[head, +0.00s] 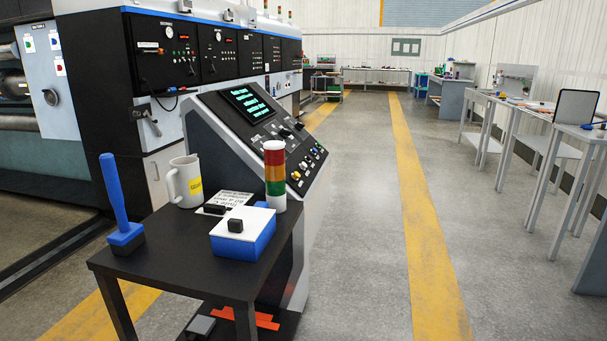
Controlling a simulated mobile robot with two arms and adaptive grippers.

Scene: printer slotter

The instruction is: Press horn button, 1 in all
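A sloped control console (215,135) stands in the middle left, behind a small black table. Its slanted panel carries a lit screen (248,103) with green text and several small knobs and coloured buttons (306,165) along its right side. I cannot read their labels, so I cannot tell which one is the horn button. The red, amber and green stack light (275,175) stands in front of part of the panel. Neither of my grippers shows in the head view.
A large machine (190,50) stands behind the console.

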